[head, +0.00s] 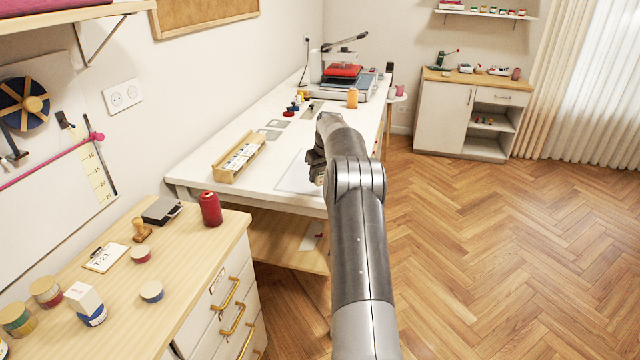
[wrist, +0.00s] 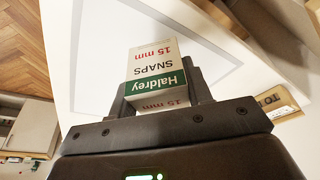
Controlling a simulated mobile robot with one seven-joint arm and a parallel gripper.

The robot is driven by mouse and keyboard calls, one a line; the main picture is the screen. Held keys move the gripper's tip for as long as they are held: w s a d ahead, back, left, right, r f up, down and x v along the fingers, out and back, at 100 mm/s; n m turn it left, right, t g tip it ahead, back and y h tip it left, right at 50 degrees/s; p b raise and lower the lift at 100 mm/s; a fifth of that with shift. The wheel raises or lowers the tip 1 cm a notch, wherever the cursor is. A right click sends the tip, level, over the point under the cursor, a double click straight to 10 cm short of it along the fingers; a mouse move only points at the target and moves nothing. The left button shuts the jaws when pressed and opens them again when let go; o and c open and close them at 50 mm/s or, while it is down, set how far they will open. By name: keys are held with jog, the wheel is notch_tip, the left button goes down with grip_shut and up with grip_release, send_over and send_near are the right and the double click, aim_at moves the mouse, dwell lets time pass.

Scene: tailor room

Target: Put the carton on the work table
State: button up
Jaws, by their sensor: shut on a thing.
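The carton (wrist: 155,70) is a small white box with a green band, printed "Haldrey SNAPS 15 mm". My gripper (wrist: 160,92) is shut on it, one finger on each side. In the head view my gripper (head: 318,166) is over the near right part of the white work table (head: 215,155), and my arm hides the carton there. In the wrist view the white table top (wrist: 85,70) shows behind the carton. I cannot tell whether the carton touches the table.
A wooden tray (head: 232,176) with cards lies left of my gripper on the table. A heat press (head: 342,84) and an orange spool (head: 352,98) stand at its far end. Floor at right is clear.

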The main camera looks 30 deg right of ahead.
aim_at(320, 184)
jog(key=shift+s+x, duration=0.25)
jog(key=shift+x, duration=0.75)
jog(key=shift+s+x, duration=0.2)
jog(key=shift+x, duration=0.8)
jog(key=shift+f, duration=0.2)
jog(key=shift+f, duration=0.15)
jog(key=o, duration=1)
